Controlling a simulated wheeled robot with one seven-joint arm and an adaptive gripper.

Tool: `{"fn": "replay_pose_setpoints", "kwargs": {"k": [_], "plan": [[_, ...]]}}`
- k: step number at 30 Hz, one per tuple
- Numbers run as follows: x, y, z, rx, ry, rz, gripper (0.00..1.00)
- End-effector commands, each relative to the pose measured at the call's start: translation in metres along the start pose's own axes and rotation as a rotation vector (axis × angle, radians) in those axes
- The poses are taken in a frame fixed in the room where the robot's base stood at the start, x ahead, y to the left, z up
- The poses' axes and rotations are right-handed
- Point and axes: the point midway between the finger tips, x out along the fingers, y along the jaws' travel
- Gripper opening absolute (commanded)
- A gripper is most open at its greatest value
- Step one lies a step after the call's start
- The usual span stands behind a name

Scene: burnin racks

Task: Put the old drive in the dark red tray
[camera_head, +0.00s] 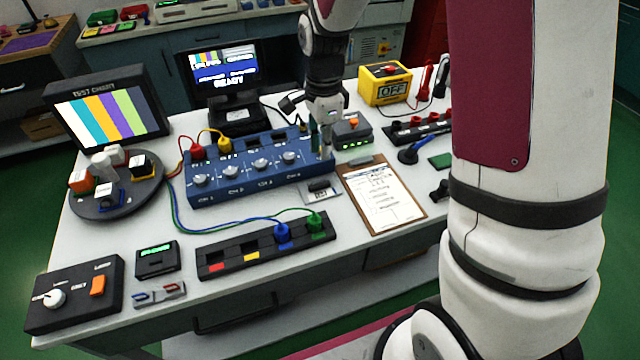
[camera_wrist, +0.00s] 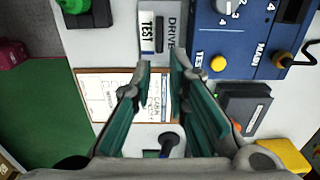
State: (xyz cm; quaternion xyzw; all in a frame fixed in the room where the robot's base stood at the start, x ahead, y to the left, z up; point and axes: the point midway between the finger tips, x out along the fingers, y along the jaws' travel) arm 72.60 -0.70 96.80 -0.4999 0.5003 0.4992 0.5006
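A small grey plate marked DRIVE TEST (camera_wrist: 150,55) lies beside the blue channel box (camera_head: 245,165). A small dark piece (camera_head: 318,185) sits on it, and also shows in the wrist view (camera_wrist: 159,33). It may be the old drive; I cannot tell for sure. My gripper (camera_head: 320,148) points down by the right end of the blue box, above and behind the plate. In the wrist view its green fingers (camera_wrist: 162,68) are apart with nothing held between them. I cannot make out a dark red tray on the bench.
A clipboard (camera_head: 382,196) lies right of the plate. A grey box with an orange button (camera_head: 352,130) and a yellow OFF box (camera_head: 385,84) stand behind. A black socket strip (camera_head: 265,248) and cables lie in front. A round turntable (camera_head: 115,198) stands left.

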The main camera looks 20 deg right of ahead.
Motion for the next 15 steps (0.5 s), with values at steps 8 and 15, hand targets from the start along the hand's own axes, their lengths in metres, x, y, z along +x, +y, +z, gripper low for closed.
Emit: {"fn": "replay_pose_setpoints", "kwargs": {"k": [8, 15], "plan": [[0.049, 0.001, 0.0, -0.001, 0.0, 0.004, 0.15], [0.065, 0.001, 0.0, -0.002, 0.0, 0.003, 0.15]]}}
